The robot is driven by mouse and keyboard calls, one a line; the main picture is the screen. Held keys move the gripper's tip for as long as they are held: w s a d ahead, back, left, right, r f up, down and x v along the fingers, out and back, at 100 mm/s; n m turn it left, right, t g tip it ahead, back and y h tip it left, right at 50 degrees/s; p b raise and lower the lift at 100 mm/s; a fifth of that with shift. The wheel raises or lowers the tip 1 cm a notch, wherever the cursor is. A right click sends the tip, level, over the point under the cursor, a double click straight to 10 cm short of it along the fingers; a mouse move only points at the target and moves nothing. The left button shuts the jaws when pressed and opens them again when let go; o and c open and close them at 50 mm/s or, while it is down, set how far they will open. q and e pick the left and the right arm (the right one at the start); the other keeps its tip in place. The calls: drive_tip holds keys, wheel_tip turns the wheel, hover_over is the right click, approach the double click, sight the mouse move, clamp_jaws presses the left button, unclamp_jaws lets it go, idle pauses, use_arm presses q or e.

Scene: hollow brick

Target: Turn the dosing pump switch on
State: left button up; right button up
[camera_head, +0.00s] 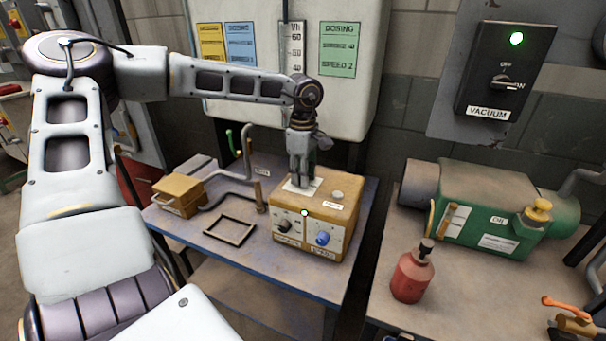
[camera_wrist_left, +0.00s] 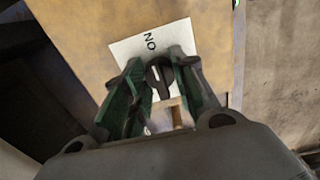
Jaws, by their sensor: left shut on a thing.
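The dosing pump (camera_head: 320,204) is a yellow-orange box on the blue-grey table, with a black knob, a blue knob and a lit round lamp on its front. Its top carries a white label plate (camera_head: 291,187) and, in the left wrist view, a black rotary switch (camera_wrist_left: 158,75) by the label (camera_wrist_left: 150,42) marked ON. My left gripper (camera_head: 301,178) points down at the pump's top from above. In the left wrist view its green-padded fingers (camera_wrist_left: 161,88) are shut on the switch, one on each side. The fingers hide part of the switch. My right gripper is not in view.
A smaller yellow box (camera_head: 178,196), bent pipes and a black square frame (camera_head: 230,230) share the table. To the right stand a red bottle (camera_head: 412,272) and a green pump (camera_head: 505,215). A vacuum switch panel (camera_head: 505,70) hangs above. A white cabinet (camera_head: 345,95) stands behind.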

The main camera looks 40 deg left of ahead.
use_arm(q)
drive_tip(key=o, duration=1.1)
drive_tip(key=shift+c, duration=0.2)
drive_tip(key=shift+r, duration=0.8)
wheel_tip(320, 180, up, 10)
drive_tip(key=shift+r, duration=0.2)
